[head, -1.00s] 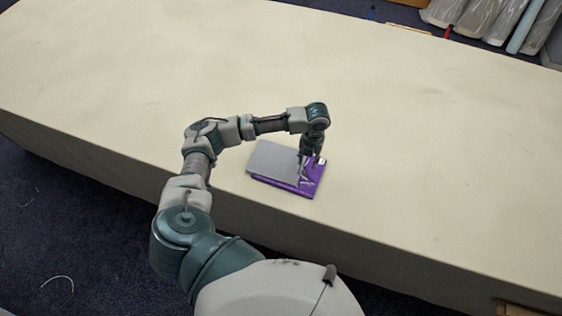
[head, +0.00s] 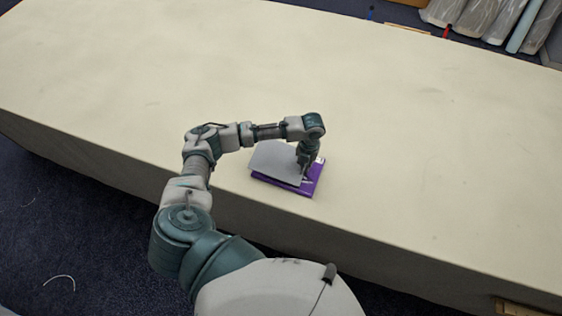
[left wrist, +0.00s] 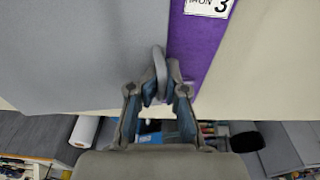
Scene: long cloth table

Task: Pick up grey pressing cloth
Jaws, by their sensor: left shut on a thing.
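The grey pressing cloth (head: 277,163) lies flat over much of a purple item (head: 312,184) near the front edge of the table. In the left wrist view, the cloth (left wrist: 85,55) fills the left side, with the purple item (left wrist: 197,48) showing beside it. My left gripper (head: 304,167) is at the cloth's right side, pointing down. In the left wrist view, its fingers (left wrist: 161,92) are close together on a raised fold at the cloth's edge. My right gripper is not in view.
The pale cloth table (head: 420,150) is mostly clear around the item. Grey rolls (head: 480,18) stand beyond the far right edge.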

